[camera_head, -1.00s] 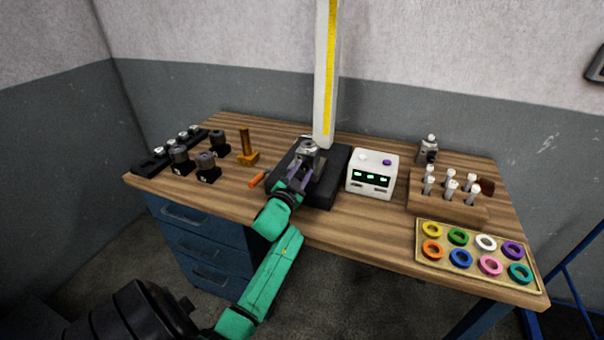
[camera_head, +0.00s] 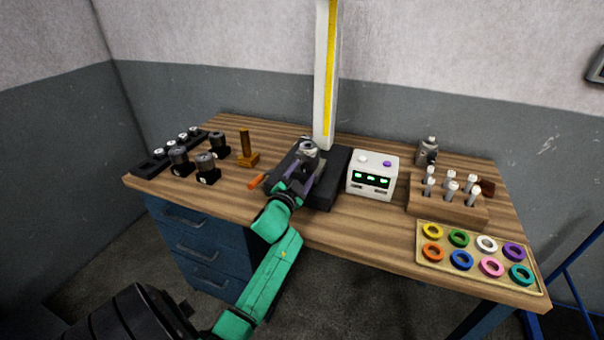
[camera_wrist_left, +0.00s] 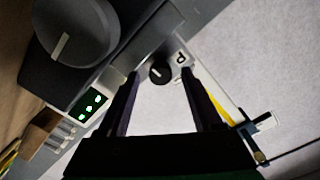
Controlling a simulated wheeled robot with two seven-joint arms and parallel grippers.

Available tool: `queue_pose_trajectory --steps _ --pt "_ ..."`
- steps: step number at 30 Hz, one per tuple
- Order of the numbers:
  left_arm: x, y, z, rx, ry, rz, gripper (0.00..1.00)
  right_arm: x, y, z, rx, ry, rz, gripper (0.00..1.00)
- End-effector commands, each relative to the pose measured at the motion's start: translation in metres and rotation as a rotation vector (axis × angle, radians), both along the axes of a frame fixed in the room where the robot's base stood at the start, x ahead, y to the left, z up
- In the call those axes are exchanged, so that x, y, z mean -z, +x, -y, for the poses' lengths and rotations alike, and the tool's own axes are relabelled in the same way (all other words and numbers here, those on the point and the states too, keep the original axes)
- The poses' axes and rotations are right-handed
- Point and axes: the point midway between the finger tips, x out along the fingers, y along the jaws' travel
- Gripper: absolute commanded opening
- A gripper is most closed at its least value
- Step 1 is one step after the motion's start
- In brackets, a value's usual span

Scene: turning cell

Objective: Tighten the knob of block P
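Block P (camera_head: 309,147) is a grey metal piece on the black stand in the middle of the bench. In the left wrist view its grey face (camera_wrist_left: 172,48) carries a letter P. A small dark round knob (camera_wrist_left: 159,73) with a light mark is on that face. My left gripper (camera_wrist_left: 161,80) is open, its two dark fingers apart with the knob showing between their tips; I cannot tell whether they touch it. In the head view my left gripper (camera_head: 302,168) is at the near side of block P, and the knob is hidden there. My right gripper is not in view.
The black stand (camera_head: 333,181) has a tall column (camera_head: 324,80). A white box with green displays (camera_head: 372,176) stands at its right. Several dark holders (camera_head: 207,168) are at left. A wooden rack (camera_head: 447,206) and ring tray (camera_head: 478,274) are at right. An orange handle (camera_head: 257,181) lies near my arm.

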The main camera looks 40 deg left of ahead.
Motion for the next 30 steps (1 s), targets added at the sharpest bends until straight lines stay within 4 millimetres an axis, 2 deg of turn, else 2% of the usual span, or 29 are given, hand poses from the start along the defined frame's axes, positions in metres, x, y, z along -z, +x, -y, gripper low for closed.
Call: queue_pose_trajectory --steps 7,11,14,22,25,30 --pt "0.000 -0.002 0.001 0.000 0.000 0.000 0.67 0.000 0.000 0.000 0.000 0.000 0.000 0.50" --pt "0.002 -0.014 0.005 -0.001 0.000 -0.001 0.67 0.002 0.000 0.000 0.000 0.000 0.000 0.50" --pt "0.003 -0.035 0.012 0.000 0.000 -0.002 0.67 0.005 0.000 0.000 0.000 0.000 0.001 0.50" --pt "0.004 -0.111 0.038 -0.001 -0.002 -0.002 0.67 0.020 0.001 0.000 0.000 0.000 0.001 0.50" --pt "0.003 -0.128 0.044 0.000 -0.002 -0.002 0.67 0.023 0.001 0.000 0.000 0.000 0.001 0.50" --pt "0.000 -0.138 0.048 0.000 0.000 0.000 0.67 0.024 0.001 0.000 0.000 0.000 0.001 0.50"
